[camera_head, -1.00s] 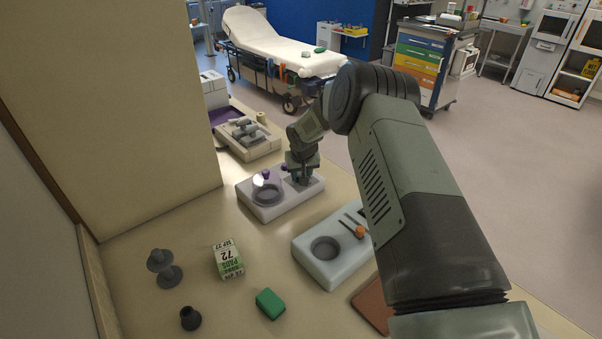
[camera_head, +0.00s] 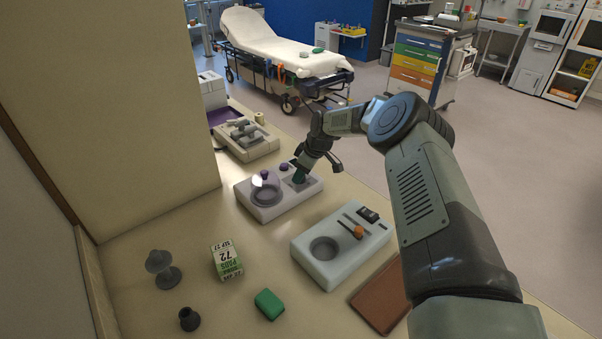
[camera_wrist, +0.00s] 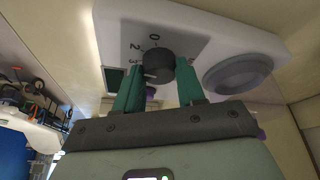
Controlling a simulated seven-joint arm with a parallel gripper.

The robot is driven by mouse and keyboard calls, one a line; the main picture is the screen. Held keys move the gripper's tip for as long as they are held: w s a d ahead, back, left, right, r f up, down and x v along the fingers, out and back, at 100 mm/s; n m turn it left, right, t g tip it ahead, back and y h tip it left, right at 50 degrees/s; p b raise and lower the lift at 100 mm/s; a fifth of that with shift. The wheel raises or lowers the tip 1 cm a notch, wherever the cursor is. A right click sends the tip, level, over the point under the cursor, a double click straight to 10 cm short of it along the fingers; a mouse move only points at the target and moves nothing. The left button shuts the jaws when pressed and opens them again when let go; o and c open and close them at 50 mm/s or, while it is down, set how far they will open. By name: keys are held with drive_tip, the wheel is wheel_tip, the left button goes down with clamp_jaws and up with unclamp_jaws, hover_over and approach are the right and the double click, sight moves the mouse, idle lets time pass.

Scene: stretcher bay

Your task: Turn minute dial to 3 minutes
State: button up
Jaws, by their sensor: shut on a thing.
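The minute dial (camera_wrist: 157,66) is a dark round knob on a grey panel of the white device (camera_head: 262,210). In the wrist view the panel shows the numbers 0, 2 and 3 (camera_wrist: 135,62) along the dial's left side. A pale mark on the dial points left and slightly down, close to the 3; its exact alignment is hard to tell beside the finger. My gripper (camera_wrist: 159,70) is shut on the dial with a teal finger on each side. In the head view my gripper (camera_head: 299,176) is at the device's right end and hides the dial.
The device also has a round clear-covered well (camera_head: 267,194) and purple knobs (camera_head: 283,167). A second pale device (camera_head: 325,270) with an orange knob stands nearer. A green block (camera_head: 269,304), a pads box (camera_head: 227,260) and a brown slab (camera_head: 382,298) lie on the counter.

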drive_tip(key=n+g, duration=0.1)
drive_tip(key=n, duration=0.1)
drive_tip(key=n+g, duration=0.1)
drive_tip(key=n, duration=0.2)
drive_tip(key=shift+w+d, duration=0.1)
drive_tip(key=shift+w, duration=0.1)
drive_tip(key=shift+n, duration=0.7)
idle(0.4)
drive_tip(key=o, duration=1)
drive_tip(key=shift+o, duration=0.2)
drive_tip(key=shift+r, duration=0.1)
drive_tip(key=v, duration=1)
drive_tip(key=shift+w+d+r, duration=0.2)
drive_tip(key=shift+d+r, duration=0.05)
